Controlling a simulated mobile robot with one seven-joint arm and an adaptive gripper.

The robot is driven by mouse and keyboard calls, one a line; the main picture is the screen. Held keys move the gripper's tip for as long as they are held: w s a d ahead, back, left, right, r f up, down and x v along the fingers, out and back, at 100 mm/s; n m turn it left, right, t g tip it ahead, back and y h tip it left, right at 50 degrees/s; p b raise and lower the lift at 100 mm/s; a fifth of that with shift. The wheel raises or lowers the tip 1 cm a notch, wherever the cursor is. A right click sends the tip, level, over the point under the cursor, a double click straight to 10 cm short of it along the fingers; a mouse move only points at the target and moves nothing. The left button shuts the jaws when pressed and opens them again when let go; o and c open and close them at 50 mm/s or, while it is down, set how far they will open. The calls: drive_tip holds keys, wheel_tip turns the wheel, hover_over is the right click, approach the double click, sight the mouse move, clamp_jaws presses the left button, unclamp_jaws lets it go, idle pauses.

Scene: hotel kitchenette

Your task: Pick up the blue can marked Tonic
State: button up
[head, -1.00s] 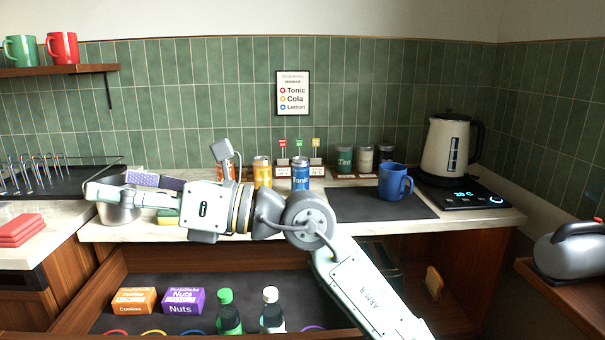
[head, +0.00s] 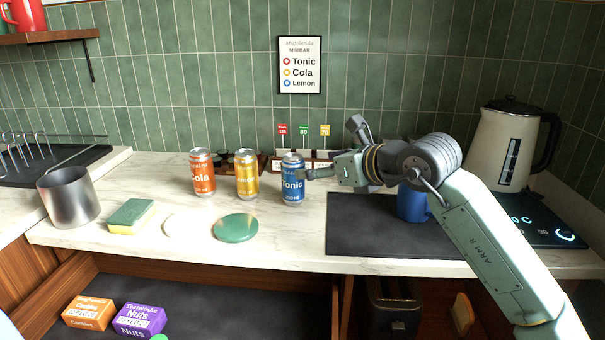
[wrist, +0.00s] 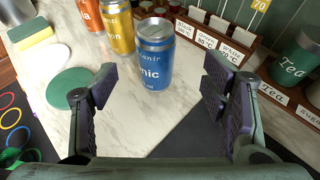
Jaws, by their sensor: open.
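The blue can marked Tonic (head: 292,185) stands upright on the pale marble counter, at the right end of a row of three cans. In the wrist view the blue can (wrist: 153,58) is straight ahead, between the lines of the two fingers and a little beyond their tips. My gripper (head: 318,173) is just to the right of the can in the head view, pointing left at it. In the wrist view my gripper (wrist: 160,82) is wide open and empty, with dark pads on both fingers.
A yellow can (head: 247,174) and an orange Cola can (head: 202,173) stand left of the blue one. A rack with labelled cards (wrist: 205,30) is close behind it. A blue mug (head: 412,203) sits on the dark mat (head: 375,235). A green disc (head: 236,228) lies in front.

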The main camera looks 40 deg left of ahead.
sight(301, 168)
drive_tip(key=x, duration=0.2)
drive_tip(key=p+x, duration=0.1)
drive_tip(key=shift+s+a, duration=0.15)
drive_tip(key=shift+a, duration=0.3)
drive_tip(key=p+x, duration=0.2)
drive_tip(key=x, duration=0.3)
drive_tip(key=shift+r, duration=0.1)
drive_tip(key=shift+a+f+p, duration=0.25)
drive_tip(key=shift+a+p, duration=0.05)
drive_tip(key=shift+a, duration=0.05)
drive_tip(key=shift+c, duration=0.2)
drive_tip(key=c, duration=1.5)
